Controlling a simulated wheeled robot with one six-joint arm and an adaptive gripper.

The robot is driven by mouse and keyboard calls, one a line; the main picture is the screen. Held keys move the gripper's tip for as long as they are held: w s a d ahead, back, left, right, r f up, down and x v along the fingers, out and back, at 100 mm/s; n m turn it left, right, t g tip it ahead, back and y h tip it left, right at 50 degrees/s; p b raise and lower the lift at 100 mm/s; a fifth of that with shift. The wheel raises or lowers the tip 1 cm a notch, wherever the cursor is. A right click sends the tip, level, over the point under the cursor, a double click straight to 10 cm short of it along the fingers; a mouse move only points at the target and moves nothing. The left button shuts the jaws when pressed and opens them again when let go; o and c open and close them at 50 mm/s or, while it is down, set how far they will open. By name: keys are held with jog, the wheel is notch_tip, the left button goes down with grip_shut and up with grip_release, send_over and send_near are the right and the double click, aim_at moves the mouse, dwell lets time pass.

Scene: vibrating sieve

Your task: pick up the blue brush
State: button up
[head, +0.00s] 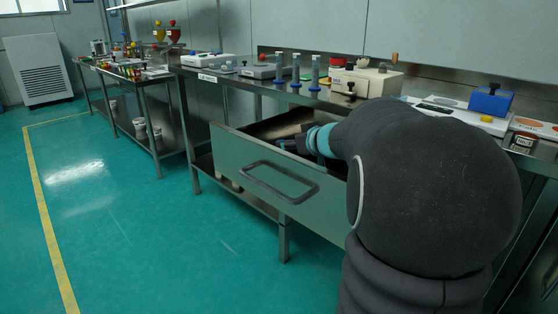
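My arm reaches from the right over an open drawer (232,160) with a grey-green front and a dark handle. My gripper (288,145) is a small dark shape inside the drawer, just past the teal ring on my wrist. Its fingers are too small and dark to tell whether they are open or shut, or whether they hold anything. I cannot make out the blue brush. The right part of the drawer's inside is hidden behind my arm.
The steel bench (255,85) above the drawer bears grey cylinders (295,72), a cream machine (365,82) and a blue block-shaped device (491,99). A second table (120,75) stands farther left. The teal floor (150,225) at left is clear.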

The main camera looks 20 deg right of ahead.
jog(key=x, duration=0.1)
jog(key=b+x, duration=0.1)
jog(key=x, duration=0.2)
jog(key=shift+w+a+f+b, duration=0.15)
jog(key=shift+a+f+b, duration=0.25)
jog(key=shift+w, duration=0.3)
grip_shut()
